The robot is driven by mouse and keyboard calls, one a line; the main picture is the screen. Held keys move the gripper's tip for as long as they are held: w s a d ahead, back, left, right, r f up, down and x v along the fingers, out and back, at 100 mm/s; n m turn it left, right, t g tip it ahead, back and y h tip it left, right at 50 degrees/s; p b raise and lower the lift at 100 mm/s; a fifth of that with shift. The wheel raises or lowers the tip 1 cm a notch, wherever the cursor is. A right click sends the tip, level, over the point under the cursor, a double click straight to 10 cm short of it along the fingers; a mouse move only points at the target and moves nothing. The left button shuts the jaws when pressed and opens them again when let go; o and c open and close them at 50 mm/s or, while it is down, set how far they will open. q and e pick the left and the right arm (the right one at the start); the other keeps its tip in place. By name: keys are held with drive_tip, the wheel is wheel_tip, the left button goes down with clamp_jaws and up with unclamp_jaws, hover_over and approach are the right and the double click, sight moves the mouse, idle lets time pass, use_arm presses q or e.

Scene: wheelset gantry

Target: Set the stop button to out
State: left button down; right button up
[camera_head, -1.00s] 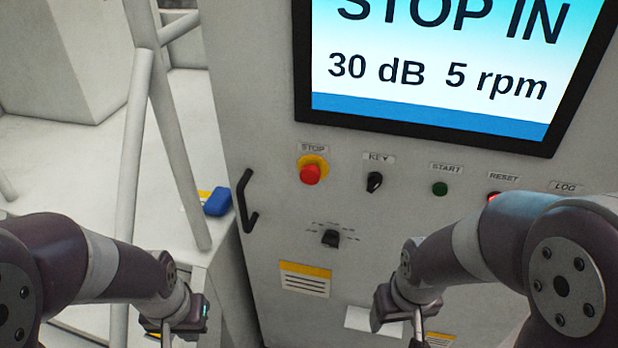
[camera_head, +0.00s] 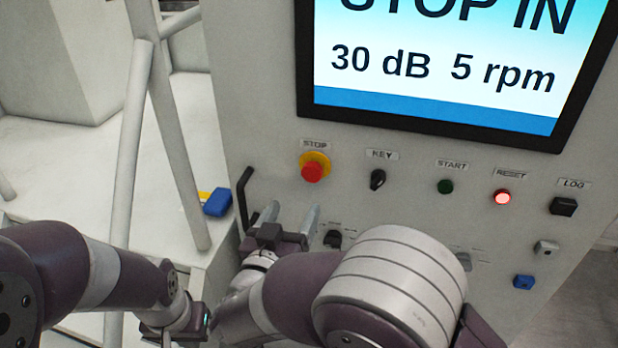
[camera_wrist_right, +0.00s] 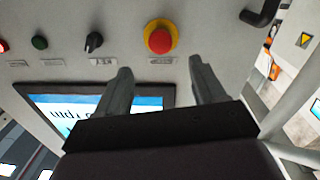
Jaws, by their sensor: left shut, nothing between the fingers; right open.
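The stop button (camera_head: 312,172) is a red mushroom head on a yellow collar, under a STOP label on the grey panel. The screen (camera_head: 440,72) above it reads STOP IN, 30 dB, 5 rpm. My right gripper (camera_head: 292,216) is open and empty, below and slightly left of the button in the head view, apart from it. In the right wrist view the button (camera_wrist_right: 160,38) appears just beyond and between the two spread fingertips (camera_wrist_right: 160,68). My left gripper (camera_head: 178,330) is low at the bottom edge, shut and empty, its fingers mostly out of sight.
To the right of the button are a key switch (camera_head: 377,180), a green start button (camera_head: 445,187), a lit red reset button (camera_head: 502,198) and a log button (camera_head: 563,206). A dark handle (camera_head: 243,195) is on the left. My right arm partly covers the lower panel.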

drive_tip(key=p+x, duration=0.1)
drive_tip(key=x, duration=0.9)
drive_tip(key=shift+w+d, duration=0.1)
drive_tip(key=shift+w, duration=0.25)
clamp_jaws()
drive_tip(key=shift+s+p, duration=0.55)
unclamp_jaws()
drive_tip(key=shift+s, duration=0.1)
drive_tip(key=b, duration=0.2)
approach(311, 176)
drive_tip(key=v, duration=0.5)
